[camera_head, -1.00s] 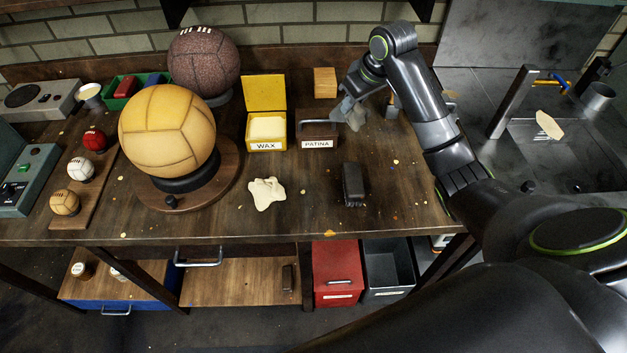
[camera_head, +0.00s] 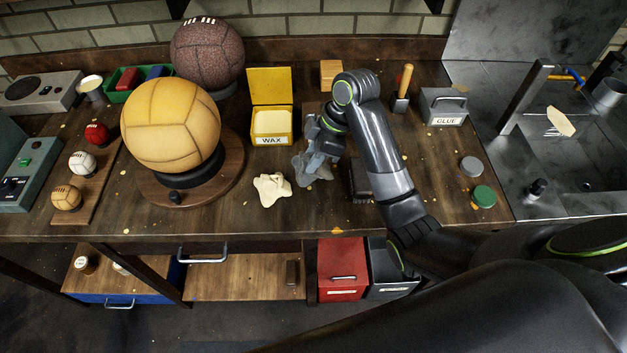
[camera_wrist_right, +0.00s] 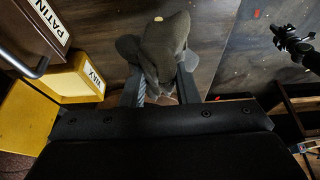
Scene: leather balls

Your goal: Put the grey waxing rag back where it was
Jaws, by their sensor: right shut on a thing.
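The grey waxing rag (camera_head: 313,170) hangs from my right gripper (camera_head: 318,150), which is shut on it above the bench. In the right wrist view the rag (camera_wrist_right: 165,45) bunches between the two fingers (camera_wrist_right: 160,90). It hangs in front of the patina box, left of the dark brush (camera_head: 359,182). A cream cloth (camera_head: 271,188) lies on the bench to its left. I cannot tell whether the rag touches the bench. My left gripper is not in view.
An open yellow wax box (camera_head: 271,127) stands behind the cream cloth. The patina box (camera_wrist_right: 35,35) is mostly hidden by my arm in the head view. A yellow ball (camera_head: 170,125) sits on a round stand at left. The front bench strip is clear.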

